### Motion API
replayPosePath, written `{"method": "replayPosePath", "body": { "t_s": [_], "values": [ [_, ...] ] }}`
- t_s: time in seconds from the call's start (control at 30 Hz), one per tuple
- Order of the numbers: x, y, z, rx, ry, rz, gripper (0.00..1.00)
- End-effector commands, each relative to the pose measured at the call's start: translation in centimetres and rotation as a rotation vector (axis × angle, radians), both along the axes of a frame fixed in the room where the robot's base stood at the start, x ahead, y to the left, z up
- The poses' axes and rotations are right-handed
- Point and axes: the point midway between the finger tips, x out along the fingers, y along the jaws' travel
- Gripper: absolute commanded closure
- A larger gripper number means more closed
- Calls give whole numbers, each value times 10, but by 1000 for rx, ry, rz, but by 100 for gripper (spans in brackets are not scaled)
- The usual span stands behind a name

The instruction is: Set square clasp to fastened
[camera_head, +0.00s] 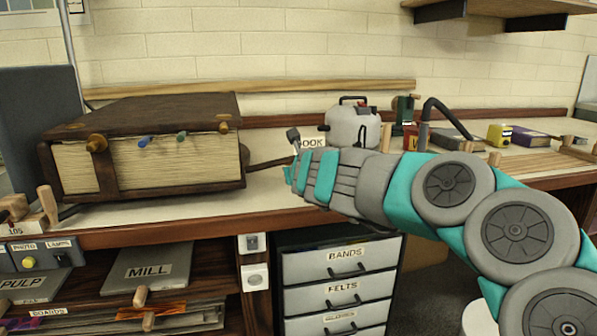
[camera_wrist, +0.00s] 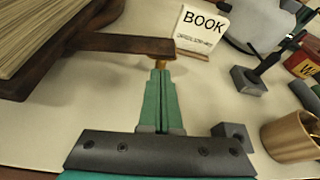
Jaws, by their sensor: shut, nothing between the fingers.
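A large dark-brown bound book (camera_head: 150,112) with cream page edges lies on the bench at left in the head view. Its page block (camera_wrist: 45,28) fills the upper left of the wrist view. A dark strap-like clasp arm (camera_wrist: 115,44) sticks out from the book to the right, swung away from the pages; it also shows in the head view (camera_head: 268,163). A small brass-coloured peg (camera_wrist: 160,63) is at its free end. My gripper (camera_wrist: 160,74) is shut and empty, its tips at or just short of that peg; contact is unclear. I cannot tell whether this clasp is the square one.
Coloured knobs (camera_head: 145,141) line the book's front edge. A BOOK card (camera_wrist: 200,32) stands just beyond my fingertips. A grey kettle-like pot (camera_head: 353,125) is behind. A wooden cup (camera_wrist: 290,138) and dark blocks (camera_wrist: 247,80) stand to the right. Drawers (camera_head: 342,262) are below.

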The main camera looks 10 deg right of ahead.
Motion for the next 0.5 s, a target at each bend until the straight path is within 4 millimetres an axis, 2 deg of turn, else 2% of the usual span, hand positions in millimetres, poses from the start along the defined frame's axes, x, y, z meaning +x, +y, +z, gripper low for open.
{"method": "replayPosePath", "body": {
  "t_s": [0.2, 0.5],
  "values": [
    [18, -2, -7, -2, 3, -3, 100],
    [20, -2, -7, 0, 1, -1, 100]
  ]
}}
